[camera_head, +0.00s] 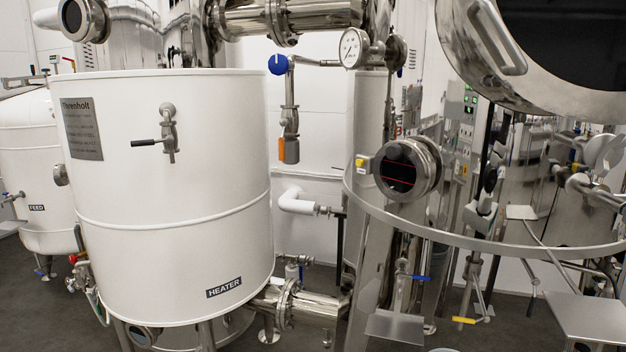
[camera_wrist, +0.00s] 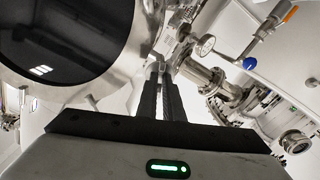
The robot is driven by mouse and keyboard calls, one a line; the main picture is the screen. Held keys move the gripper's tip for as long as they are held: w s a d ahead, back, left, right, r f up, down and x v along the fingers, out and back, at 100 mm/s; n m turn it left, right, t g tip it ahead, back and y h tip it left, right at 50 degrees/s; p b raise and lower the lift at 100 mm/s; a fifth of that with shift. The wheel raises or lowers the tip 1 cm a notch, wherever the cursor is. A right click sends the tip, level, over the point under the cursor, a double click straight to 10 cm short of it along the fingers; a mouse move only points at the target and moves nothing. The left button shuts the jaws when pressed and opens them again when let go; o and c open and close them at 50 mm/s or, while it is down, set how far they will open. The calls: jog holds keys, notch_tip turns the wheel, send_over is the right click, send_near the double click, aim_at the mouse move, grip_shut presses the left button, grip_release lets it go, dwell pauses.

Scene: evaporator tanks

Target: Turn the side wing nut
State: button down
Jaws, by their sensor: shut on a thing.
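In the wrist view my gripper (camera_wrist: 158,70) points up and away, its two dark fingers close together. The fingertips are shut on a small metal part beside the steel rim of a round dark window; it appears to be the side wing nut. The fingers hide most of it, so its angle cannot be told. The round dark window (camera_wrist: 60,35) fills the upper left of the wrist view. A large steel vessel with a dark window (camera_head: 570,45) shows at the upper right of the head view. I cannot make out my gripper or the nut there.
In the wrist view a pressure gauge (camera_wrist: 205,45) and steel pipework (camera_wrist: 215,85) are close to the right of the fingers. In the head view a white heater tank (camera_head: 180,190) stands at left. A curved steel rail (camera_head: 450,232) crosses at right.

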jog(key=shift+n, duration=0.7)
jog(key=shift+n+p, duration=0.45)
jog(key=shift+n, duration=0.65)
jog(key=shift+n+p, duration=0.4)
jog(key=shift+n, duration=0.7)
